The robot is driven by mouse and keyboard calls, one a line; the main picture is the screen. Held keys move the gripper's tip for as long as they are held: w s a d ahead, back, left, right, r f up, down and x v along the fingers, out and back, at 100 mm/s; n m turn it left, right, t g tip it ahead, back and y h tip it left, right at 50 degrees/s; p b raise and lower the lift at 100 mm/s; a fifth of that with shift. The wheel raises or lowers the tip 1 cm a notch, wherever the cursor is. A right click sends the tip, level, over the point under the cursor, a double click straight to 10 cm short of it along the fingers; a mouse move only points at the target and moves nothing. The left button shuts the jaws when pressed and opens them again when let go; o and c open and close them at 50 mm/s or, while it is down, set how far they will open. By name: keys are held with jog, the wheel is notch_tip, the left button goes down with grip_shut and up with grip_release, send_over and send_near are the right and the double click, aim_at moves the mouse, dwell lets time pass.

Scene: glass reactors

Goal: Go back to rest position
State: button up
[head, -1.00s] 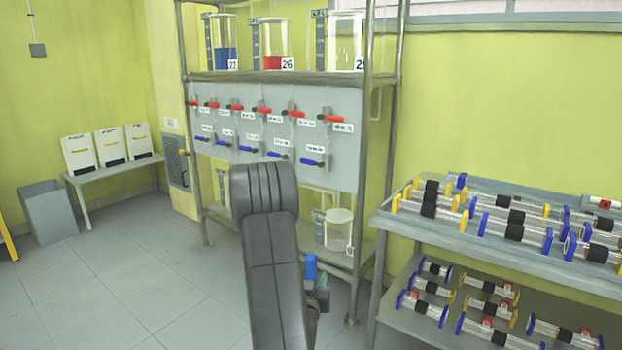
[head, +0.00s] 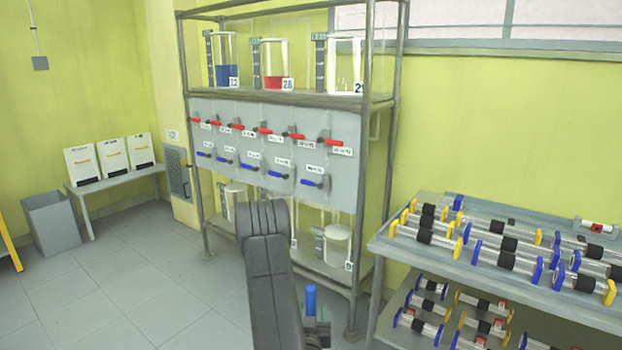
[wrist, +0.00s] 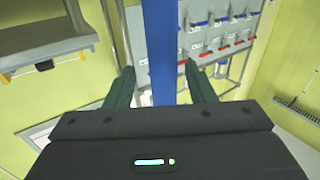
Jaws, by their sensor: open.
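My gripper (wrist: 159,70) is open in the wrist view, its two dark green fingers standing apart. A long blue bar (wrist: 161,45) shows upright in the gap between them; I cannot tell what it belongs to or how far away it is. In the head view my dark arm rises from the bottom middle, in front of the rack. Beside it a small blue upright piece (head: 311,299) shows low down, near a green part. The fingertips are not clear there.
A metal rack (head: 345,98) holds glass vessels above a panel (head: 235,143) with red and blue valve handles. At right, a two-level shelf (head: 385,243) bears several glass tubes. A bench (head: 115,182) with white boxes and a grey bin (head: 52,223) stand left. The left floor is clear.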

jog(key=shift+s+r+y+p, duration=0.15)
jog(key=shift+s+r+p, duration=0.35)
jog(key=shift+p, duration=0.75)
jog(key=shift+s+r+y+p, duration=0.15)
jog(key=shift+s+p, duration=0.65)
jog(key=shift+p, duration=0.45)
jog(key=shift+s+a+r+n+y+p, duration=0.1)
jog(key=shift+s+n+y+p, duration=0.2)
jog(key=shift+s+p, duration=0.6)
jog(key=shift+w, duration=0.15)
